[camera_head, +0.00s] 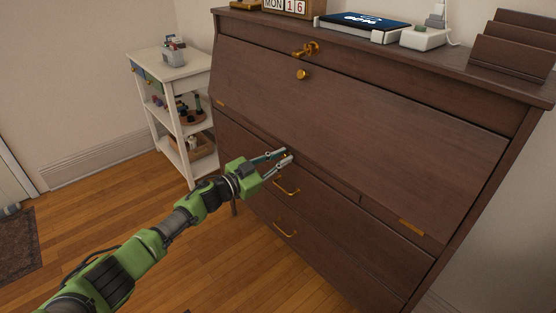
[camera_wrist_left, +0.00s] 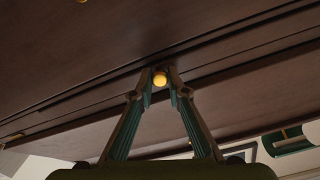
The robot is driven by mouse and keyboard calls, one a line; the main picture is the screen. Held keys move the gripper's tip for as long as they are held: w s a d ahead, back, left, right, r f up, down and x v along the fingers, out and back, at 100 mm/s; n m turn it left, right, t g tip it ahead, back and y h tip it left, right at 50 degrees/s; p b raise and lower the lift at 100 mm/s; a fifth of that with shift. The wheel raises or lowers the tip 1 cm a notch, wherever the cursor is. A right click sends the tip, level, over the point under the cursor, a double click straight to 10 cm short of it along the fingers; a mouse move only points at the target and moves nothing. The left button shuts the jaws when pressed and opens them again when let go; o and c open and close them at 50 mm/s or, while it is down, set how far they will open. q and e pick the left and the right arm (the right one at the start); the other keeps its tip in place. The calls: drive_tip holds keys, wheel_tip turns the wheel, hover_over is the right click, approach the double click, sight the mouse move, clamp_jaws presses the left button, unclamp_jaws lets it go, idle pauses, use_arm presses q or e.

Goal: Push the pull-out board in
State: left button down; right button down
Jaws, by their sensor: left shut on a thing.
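The dark brown writing desk (camera_head: 350,120) has a thin pull-out board (camera_head: 326,178) between its closed slanted front and the drawers. The board's front looks close to flush; how far it stands out is hard to tell. My left gripper (camera_head: 287,155) reaches in from the left at this strip. In the left wrist view its two fingertips (camera_wrist_left: 160,80) are closed around a small round brass knob (camera_wrist_left: 160,79) on the board's front. In the head view the fingers mostly hide the knob. My right gripper is not in view.
Drawers with brass handles (camera_head: 285,188) lie below the board. A white shelf cart (camera_head: 172,75) stands left of the desk. A calendar (camera_head: 290,6), a tablet (camera_head: 362,22) and a brown rack (camera_head: 515,48) stand on the desk top.

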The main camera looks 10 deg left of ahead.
use_arm(q)
drive_tip(key=c, duration=2.2)
unclamp_jaws()
drive_tip(key=shift+w+r, duration=0.1)
drive_tip(key=shift+r, duration=0.05)
drive_tip(key=shift+o, duration=1.2)
drive_tip(key=shift+w+d, duration=0.1)
drive_tip(key=shift+d, duration=0.1)
drive_tip(key=shift+a, duration=0.1)
drive_tip(key=v, duration=1.2)
drive_tip(key=shift+f, duration=0.2)
